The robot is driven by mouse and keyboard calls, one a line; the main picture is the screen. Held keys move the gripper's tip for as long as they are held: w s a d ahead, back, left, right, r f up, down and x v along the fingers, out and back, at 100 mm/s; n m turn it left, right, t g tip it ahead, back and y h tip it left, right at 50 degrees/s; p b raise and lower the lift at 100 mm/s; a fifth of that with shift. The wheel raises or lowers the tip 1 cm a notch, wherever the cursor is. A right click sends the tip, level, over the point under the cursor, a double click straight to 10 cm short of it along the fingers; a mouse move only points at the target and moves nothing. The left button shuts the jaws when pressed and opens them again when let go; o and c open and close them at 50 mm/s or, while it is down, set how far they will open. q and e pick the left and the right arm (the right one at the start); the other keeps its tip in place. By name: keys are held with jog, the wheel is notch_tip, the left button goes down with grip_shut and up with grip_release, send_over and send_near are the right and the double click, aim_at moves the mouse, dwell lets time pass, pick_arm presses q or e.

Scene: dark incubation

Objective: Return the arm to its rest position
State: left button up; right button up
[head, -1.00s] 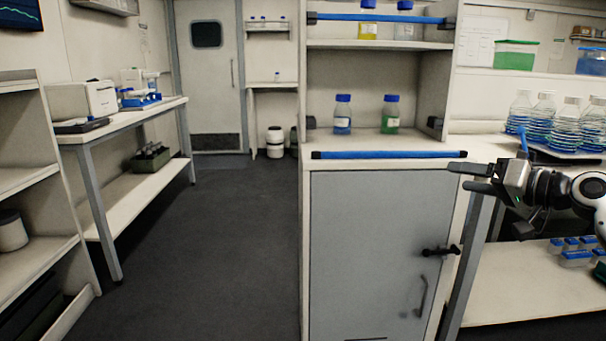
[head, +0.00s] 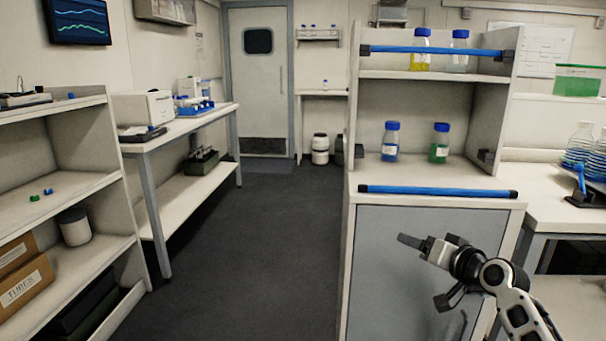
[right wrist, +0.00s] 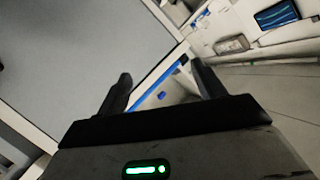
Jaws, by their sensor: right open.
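My right gripper (head: 412,243) is in front of the grey cabinet door (head: 392,270) in the head view, below the blue bar on the counter's front edge. Its arm comes in from the lower right. In the right wrist view its two dark fingers (right wrist: 160,92) stand apart with nothing between them, so it is open and empty. The cabinet door fills the upper left of that view. My left gripper and left arm are not in view.
A blue-capped blue bottle (head: 390,143) and a green one (head: 440,145) stand on the counter. The blue bar (head: 438,191) runs along its edge. Shelves (head: 60,207) stand at the left, with a bench (head: 190,125) behind. The dark floor (head: 245,240) between is clear.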

jog(key=w+d+r+n+t+h, duration=0.2)
jog(key=d+n+h, duration=0.1)
jog(key=d+h, duration=0.5)
jog(key=s+a+f+n+g+y, duration=0.1)
jog(key=s+a+f+y, duration=0.1)
jog(key=s+a+f, duration=0.55)
jog(key=s+a+f+n+g+y, duration=0.15)
jog(key=s+a+f, duration=0.25)
jog(key=s+f, duration=0.7)
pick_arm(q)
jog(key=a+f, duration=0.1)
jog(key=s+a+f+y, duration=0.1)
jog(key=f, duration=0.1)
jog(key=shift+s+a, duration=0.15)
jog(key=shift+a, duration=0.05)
pick_arm(e)
jog(key=s+a+f+g, duration=0.1)
jog(key=s+a, duration=0.1)
jog(key=s, duration=0.4)
jog(key=s+a+f+m+y, duration=0.1)
jog(key=s+a, duration=0.2)
jog(key=s, duration=0.4)
jog(key=s+a+f+g+y, duration=0.1)
jog(key=s+a, duration=0.2)
jog(key=s, duration=0.3)
jog(key=shift+s+g, duration=0.3)
jog(key=shift+g, duration=0.05)
